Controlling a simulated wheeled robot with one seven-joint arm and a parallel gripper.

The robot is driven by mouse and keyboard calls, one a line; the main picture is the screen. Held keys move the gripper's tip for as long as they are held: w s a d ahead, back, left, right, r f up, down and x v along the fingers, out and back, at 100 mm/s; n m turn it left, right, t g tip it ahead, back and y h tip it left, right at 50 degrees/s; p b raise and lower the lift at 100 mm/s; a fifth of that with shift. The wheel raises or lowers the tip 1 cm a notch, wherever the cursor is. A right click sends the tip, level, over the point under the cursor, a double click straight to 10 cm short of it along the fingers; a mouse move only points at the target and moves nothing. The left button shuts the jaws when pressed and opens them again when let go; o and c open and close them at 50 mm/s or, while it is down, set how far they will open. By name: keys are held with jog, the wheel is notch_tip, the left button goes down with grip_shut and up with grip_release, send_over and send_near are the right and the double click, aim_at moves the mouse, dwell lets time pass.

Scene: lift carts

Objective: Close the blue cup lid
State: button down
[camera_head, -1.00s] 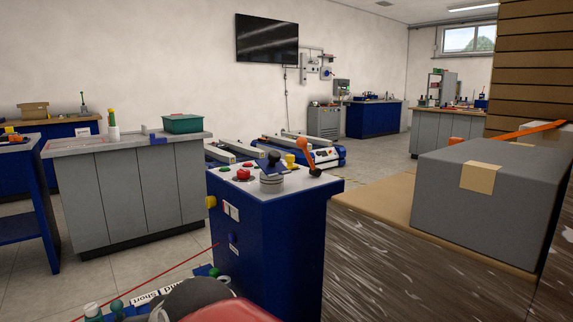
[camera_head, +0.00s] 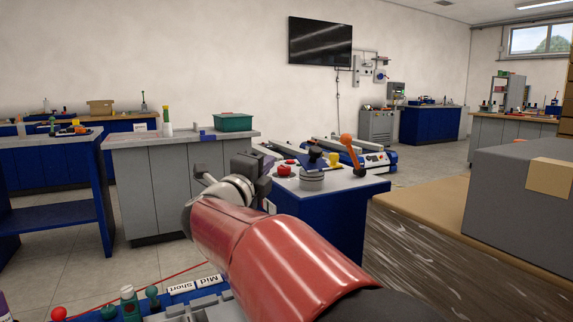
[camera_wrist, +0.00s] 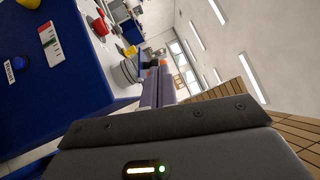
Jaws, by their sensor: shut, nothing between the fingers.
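A dark blue console (camera_head: 340,222) stands ahead with a pale top. On it is a grey ribbed cylinder (camera_head: 311,181) with a dark blue piece (camera_head: 313,162) above it. I cannot tell for certain whether this is the blue cup lid, nor whether it is open. The cylinder also shows in the wrist view (camera_wrist: 128,72), partly cut off by my fingers. My gripper (camera_head: 262,182) is at the console's left edge in the head view, apart from the cylinder. Its two fingers (camera_wrist: 154,72) are together and empty in the wrist view.
Red buttons (camera_head: 283,170), a yellow knob (camera_head: 334,159) and an orange lever (camera_head: 350,150) crowd the console top around the cylinder. A large grey box (camera_head: 515,200) stands right. A grey cabinet (camera_head: 180,185) with a green bin (camera_head: 233,122) stands behind left.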

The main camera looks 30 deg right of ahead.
aim_at(322, 170)
jog(key=s+d+f+m+g+h, duration=0.2)
jog(key=s+d+f+m+g, duration=0.25)
jog(key=m+g, duration=0.4)
jog(key=w+d+r, duration=0.1)
jog(key=d, duration=0.2)
jog(key=w+d+r+p, duration=0.1)
jog(key=w+d, duration=0.1)
jog(key=d, duration=0.1)
jog(key=w+d+r, duration=0.1)
jog(key=w+d, duration=0.1)
jog(key=d, duration=0.2)
jog(key=shift+r+p, duration=0.1)
jog(key=shift+p, duration=0.3)
jog(key=shift+w+d+r, duration=0.1)
jog(key=shift+w+r, duration=0.05)
jog(key=shift+w, duration=0.2)
